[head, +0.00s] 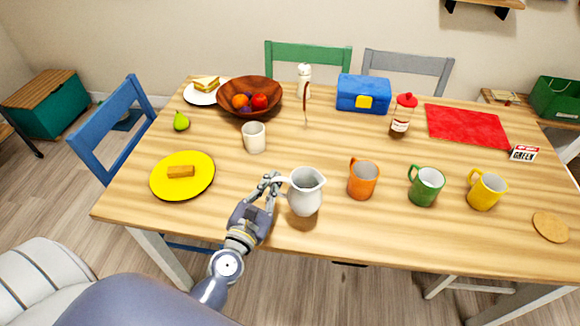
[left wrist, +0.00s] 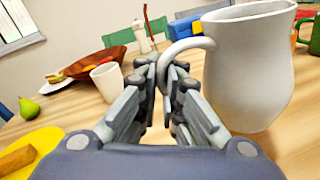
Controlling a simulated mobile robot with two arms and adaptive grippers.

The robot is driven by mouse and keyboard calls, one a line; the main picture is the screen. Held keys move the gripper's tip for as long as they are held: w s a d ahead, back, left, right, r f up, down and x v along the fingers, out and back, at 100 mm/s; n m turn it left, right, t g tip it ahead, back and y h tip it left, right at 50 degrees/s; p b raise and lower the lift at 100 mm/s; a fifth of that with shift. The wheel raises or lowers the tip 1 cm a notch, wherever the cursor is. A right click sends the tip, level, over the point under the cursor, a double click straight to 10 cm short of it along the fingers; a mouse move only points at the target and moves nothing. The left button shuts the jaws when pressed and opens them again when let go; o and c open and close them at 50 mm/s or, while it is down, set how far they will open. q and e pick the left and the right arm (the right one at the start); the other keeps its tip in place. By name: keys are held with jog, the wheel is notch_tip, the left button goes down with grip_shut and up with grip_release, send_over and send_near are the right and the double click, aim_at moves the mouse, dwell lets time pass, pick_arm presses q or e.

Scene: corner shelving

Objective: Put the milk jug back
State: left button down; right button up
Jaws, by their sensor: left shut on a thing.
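The white milk jug (head: 306,192) is upright at the front middle of the wooden table in the head view. It fills the right side of the left wrist view (left wrist: 248,70), with its handle pointing left. My left gripper (head: 272,183) is at the jug's left side, and its fingers are shut on the handle, as the left wrist view also shows (left wrist: 166,80). I cannot tell whether the jug's base touches the table. My right gripper is not in view.
An orange mug (head: 363,180), a green mug (head: 426,187) and a yellow mug (head: 486,191) stand right of the jug. A white cup (head: 254,137) stands behind it. A yellow plate (head: 200,190) lies left. The red mat (head: 466,126) is bare.

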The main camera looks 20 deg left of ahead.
pick_arm(q)
jog(key=shift+w+a+f+b, duration=0.45)
jog(key=shift+w+a+f, duration=0.55)
jog(key=shift+w, duration=1.25)
jog(key=shift+w+a+f+b, duration=0.5)
jog(key=shift+w+a, duration=0.85)
jog(key=shift+w, duration=0.95)
jog(key=shift+w+a+f+b, duration=0.35)
jog(key=shift+w+a+f, duration=0.7)
jog(key=shift+w, duration=1.2)
jog(key=shift+a+r, duration=0.1)
jog(key=shift+r, duration=0.05)
jog(key=shift+f, duration=0.2)
jog(key=c, duration=1.7)
grip_release()
jog(key=shift+s+r, duration=0.2)
jog(key=s, duration=0.8)
jog(key=s+d+b, duration=0.1)
jog(key=s, duration=0.2)
jog(key=shift+s, duration=0.4)
